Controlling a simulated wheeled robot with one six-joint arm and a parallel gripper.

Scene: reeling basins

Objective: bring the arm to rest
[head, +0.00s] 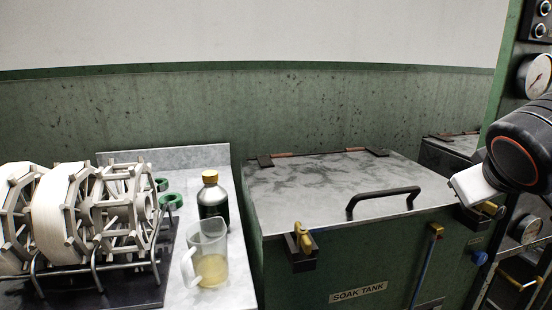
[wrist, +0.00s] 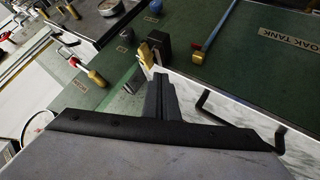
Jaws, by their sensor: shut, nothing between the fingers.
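My arm (head: 520,150) reaches in from the right edge of the head view, its dark wrist and pale end part over the right front corner of the soak tank (head: 285,280). My gripper (wrist: 158,84) shows in the wrist view as two dark fingers pressed together, shut and empty. The fingertips appear close to a brass latch (wrist: 146,58) at the tank's corner; I cannot tell whether they touch. In the head view the fingers are not clearly visible.
The tank's lid (head: 310,185) is down, with a black handle (head: 383,200). The counter at left holds reels (head: 75,215), a bottle (head: 211,200) and a jug (head: 207,255). A panel with gauges (head: 535,75) stands right, near my arm.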

